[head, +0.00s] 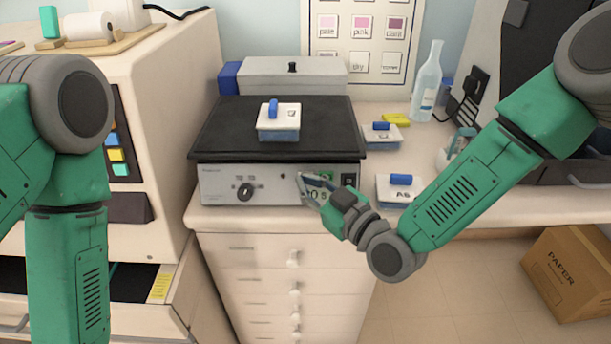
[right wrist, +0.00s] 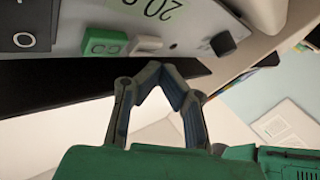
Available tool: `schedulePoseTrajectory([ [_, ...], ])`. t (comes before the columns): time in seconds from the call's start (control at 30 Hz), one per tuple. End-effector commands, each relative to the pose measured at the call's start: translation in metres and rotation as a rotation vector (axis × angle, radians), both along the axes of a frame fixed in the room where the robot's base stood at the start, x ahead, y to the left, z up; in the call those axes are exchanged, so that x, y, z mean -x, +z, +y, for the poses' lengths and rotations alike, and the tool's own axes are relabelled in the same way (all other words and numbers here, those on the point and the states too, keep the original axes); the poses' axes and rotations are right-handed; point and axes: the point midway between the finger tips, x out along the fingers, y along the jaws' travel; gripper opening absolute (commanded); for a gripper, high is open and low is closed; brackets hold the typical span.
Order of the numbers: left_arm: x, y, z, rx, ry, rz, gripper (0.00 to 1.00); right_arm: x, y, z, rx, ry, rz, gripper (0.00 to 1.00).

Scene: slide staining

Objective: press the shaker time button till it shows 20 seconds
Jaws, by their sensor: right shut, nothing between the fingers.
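The shaker (head: 215,185) stands on the counter with its grey control panel facing me. In the right wrist view the panel (right wrist: 70,12) runs along the top. It bears a pale label reading "20 S" (right wrist: 155,8), a green block with dark markings (right wrist: 102,42) I cannot read clearly, and a white button (right wrist: 146,45). My right gripper (head: 302,182) is shut and empty in front of the panel's right half, partly covering the label. Its fingertips (right wrist: 158,68) are near the white button; I cannot tell whether they touch. My left gripper is out of view.
A lidded container (head: 278,125) with a blue handle sits on the shaker's black platform. Similar containers (head: 382,136) (head: 398,193) stand to its right, with a clear bottle (head: 427,80) behind. A dark dial (head: 245,191) and a black switch (head: 348,183) are on the panel.

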Motion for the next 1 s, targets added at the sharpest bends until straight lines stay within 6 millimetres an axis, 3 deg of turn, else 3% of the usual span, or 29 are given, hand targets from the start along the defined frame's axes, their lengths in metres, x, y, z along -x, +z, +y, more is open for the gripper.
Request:
schedulePoseTrajectory([
  [0.53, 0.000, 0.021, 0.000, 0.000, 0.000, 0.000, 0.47, 0.043, 0.018, 0.000, 0.000, 0.002, 0.002, 0.00],
  [1.0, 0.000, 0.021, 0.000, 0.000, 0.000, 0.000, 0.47, 0.046, 0.018, 0.000, 0.000, 0.001, 0.000, 0.00],
])
